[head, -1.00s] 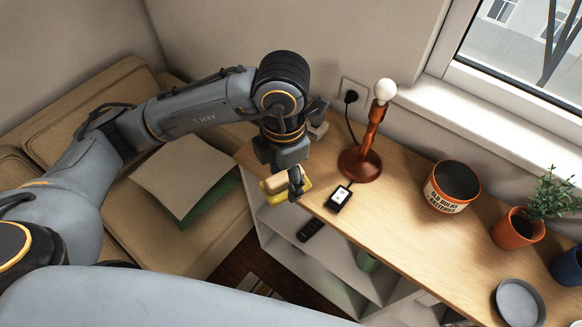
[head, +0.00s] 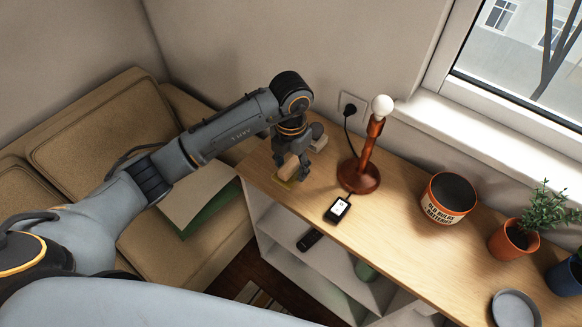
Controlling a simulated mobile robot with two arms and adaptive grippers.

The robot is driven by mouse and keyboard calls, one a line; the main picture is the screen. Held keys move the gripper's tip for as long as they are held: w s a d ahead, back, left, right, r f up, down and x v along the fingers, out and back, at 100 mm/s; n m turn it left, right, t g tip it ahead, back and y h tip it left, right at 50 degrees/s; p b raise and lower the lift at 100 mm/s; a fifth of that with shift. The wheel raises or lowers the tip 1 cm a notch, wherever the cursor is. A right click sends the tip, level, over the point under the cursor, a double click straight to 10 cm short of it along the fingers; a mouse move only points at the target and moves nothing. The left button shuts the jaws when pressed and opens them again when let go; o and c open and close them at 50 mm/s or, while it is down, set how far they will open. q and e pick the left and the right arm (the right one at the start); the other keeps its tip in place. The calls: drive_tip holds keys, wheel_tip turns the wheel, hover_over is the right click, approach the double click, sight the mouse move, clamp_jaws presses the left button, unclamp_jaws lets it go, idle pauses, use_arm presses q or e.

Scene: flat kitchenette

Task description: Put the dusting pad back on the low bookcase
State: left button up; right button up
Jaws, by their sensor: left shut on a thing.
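The dusting pad (head: 287,169), a tan block with a yellow underside, is at the left end of the low bookcase (head: 400,252) in the head view. My left gripper (head: 292,170) is shut on it from above, and the fingers hide part of it. The pad is over the wooden top or on it; I cannot tell whether it touches. My right gripper is not in view.
Right of the pad stand a lamp (head: 361,172) with a bare bulb, a small black device (head: 338,209), a labelled bucket (head: 446,205) and a potted plant (head: 512,238). A small pale object (head: 318,138) is behind the gripper. A sofa (head: 100,135) is left.

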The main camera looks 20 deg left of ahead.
sight(291, 172)
use_arm(q)
drive_tip(key=shift+w+a+f, duration=0.1)
drive_tip(key=shift+w+f, duration=0.35)
drive_tip(key=shift+f, duration=0.15)
drive_tip(key=f+p, duration=0.2)
drive_tip(key=f, duration=0.1)
drive_tip(key=shift+w, duration=0.2)
drive_tip(key=shift+f, duration=0.25)
drive_tip(key=shift+f, duration=0.1)
drive_tip(key=shift+f, duration=0.15)
drive_tip(key=o, duration=1.1)
drive_tip(key=shift+a, duration=0.1)
